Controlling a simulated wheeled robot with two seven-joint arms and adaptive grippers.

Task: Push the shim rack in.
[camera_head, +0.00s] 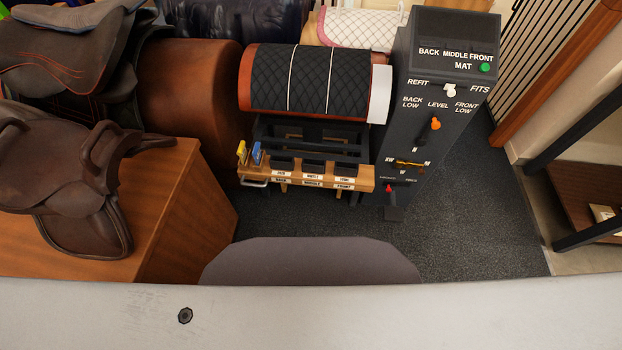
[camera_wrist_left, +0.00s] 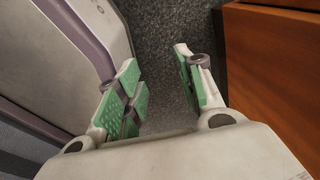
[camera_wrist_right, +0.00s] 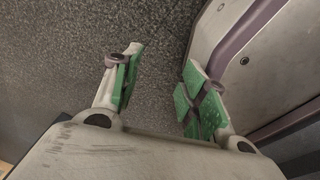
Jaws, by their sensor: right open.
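The shim rack (camera_head: 305,178) is a wooden tray with dark slots and small labels. In the head view it juts out toward me from the dark stand under the quilted black saddle form. A metal handle (camera_head: 254,183) is at its front left. A yellow tab (camera_head: 242,152) and a blue tab (camera_head: 258,154) stand up at its left end. My left gripper (camera_wrist_left: 157,66) is open and empty, over the floor beside a wooden side. My right gripper (camera_wrist_right: 161,64) is open and empty above the carpet. Neither gripper shows in the head view, and both are away from the rack.
A dark control column (camera_head: 395,150) with switches, a red knob and a green light stands right of the rack. A wooden cabinet (camera_head: 175,205) with brown saddles is at the left. Open dark carpet (camera_head: 450,225) lies in front of the column and to its right.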

